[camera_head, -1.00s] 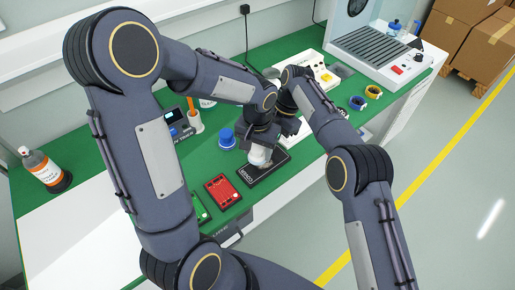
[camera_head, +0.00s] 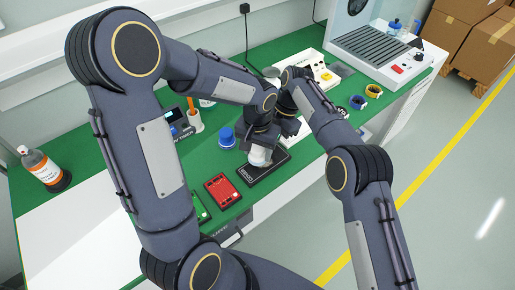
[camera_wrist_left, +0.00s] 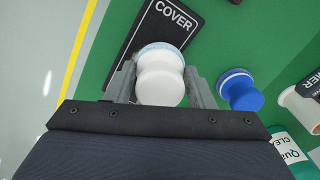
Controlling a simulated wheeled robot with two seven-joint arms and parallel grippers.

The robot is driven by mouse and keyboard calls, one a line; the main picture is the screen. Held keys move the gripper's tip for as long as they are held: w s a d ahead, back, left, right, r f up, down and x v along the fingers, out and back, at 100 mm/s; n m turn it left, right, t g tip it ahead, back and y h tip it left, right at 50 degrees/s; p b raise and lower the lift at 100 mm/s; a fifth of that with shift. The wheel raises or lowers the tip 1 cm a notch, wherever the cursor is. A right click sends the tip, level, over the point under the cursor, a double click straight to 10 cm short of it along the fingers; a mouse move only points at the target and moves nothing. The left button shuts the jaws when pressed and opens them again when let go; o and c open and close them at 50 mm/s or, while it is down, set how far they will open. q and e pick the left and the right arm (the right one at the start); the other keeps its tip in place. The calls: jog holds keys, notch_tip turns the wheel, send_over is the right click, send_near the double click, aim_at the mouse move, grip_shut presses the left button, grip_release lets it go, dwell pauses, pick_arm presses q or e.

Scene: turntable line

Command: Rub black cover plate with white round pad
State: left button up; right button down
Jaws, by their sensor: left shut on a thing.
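The black cover plate (camera_head: 266,168) lies flat on the green bench top. In the left wrist view the plate (camera_wrist_left: 140,27) carries the white word COVER. My left gripper (camera_head: 262,146) is shut on the white round pad (camera_head: 260,157), which stands over the plate. In the left wrist view the pad (camera_wrist_left: 160,80) sits between the two grey fingers, its pale blue-rimmed end over the plate's edge near the lettering. I cannot tell whether the pad presses on the plate.
A blue round pad (camera_head: 227,137) stands left of the plate. A red plate (camera_head: 222,190) lies nearer, with a green one beside it. An orange-labelled bottle (camera_head: 45,170) stands at far left. Rolls of tape (camera_head: 372,91) lie on the right.

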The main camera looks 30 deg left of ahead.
pick_arm(q)
jog(key=shift+f, duration=1.1)
dwell(0.9)
jog(key=shift+d, duration=0.15)
jog(key=shift+w+d, duration=0.15)
jog(key=shift+d, duration=0.75)
jog(key=shift+w+d, duration=0.1)
jog(key=shift+d, duration=0.75)
jog(key=shift+s+a, duration=0.2)
jog(key=shift+a, duration=0.75)
jog(key=shift+s+a, duration=0.15)
jog(key=shift+a, duration=0.8)
jog(key=shift+w+d+r, duration=0.1)
jog(key=shift+w+d, duration=0.1)
jog(key=shift+d, duration=0.75)
jog(key=shift+w+d, duration=0.15)
jog(key=shift+d, duration=0.8)
jog(key=shift+s+a, duration=0.15)
jog(key=shift+a, duration=0.8)
jog(key=shift+s+a, duration=0.15)
jog(key=shift+a, duration=0.8)
jog(key=shift+w+d, duration=0.15)
jog(key=shift+d, duration=0.95)
